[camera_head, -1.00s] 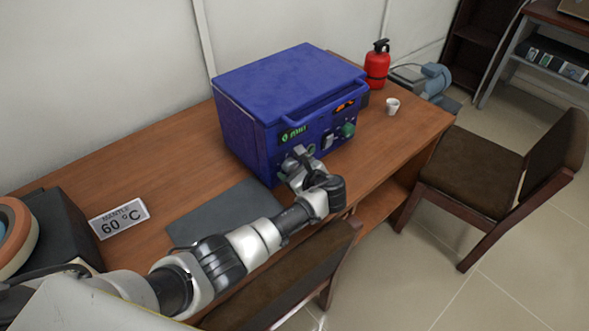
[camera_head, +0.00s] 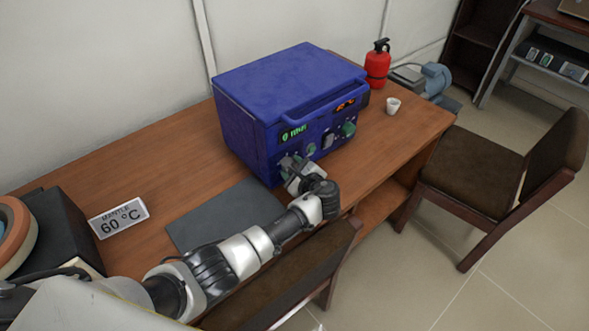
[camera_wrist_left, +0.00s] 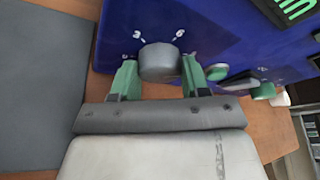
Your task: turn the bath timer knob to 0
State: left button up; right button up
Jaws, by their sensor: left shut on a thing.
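The blue bath unit (camera_head: 285,95) stands on the wooden desk, its front panel with knobs and lit displays facing front right. In the left wrist view a round grey knob (camera_wrist_left: 159,62) on the blue panel has the digits 3 and 6 printed beside it. My left gripper (camera_head: 287,164) is at the lower left of the panel. In the left wrist view its green-padded fingers (camera_wrist_left: 160,76) are on either side of the grey knob, shut on it. My right gripper is not in view.
A green knob (camera_head: 348,130) sits further right on the panel. A white cup (camera_head: 393,106) and red extinguisher (camera_head: 377,65) are at right. A chair (camera_head: 290,280) stands at the front edge.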

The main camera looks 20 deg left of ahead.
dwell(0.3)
pick_arm(q)
jog(key=o, duration=0.9)
jog(key=shift+n, duration=0.3)
jog(key=r, duration=0.4)
jog(key=shift+s+d+r, duration=0.1)
jog(key=shift+d+r, duration=0.15)
jog(key=s+d+r, duration=0.1)
jog(key=d+r, duration=0.1)
jog(key=d, duration=0.1)
jog(key=s+d+r+b, duration=0.1)
jog(key=d+r, duration=0.1)
jog(key=d, duration=0.2)
jog(key=s+d+r, duration=0.1)
jog(key=d+r, duration=0.1)
jog(key=d, duration=0.1)
jog(key=shift+d+r, duration=0.25)
jog(key=shift+d, duration=0.15)
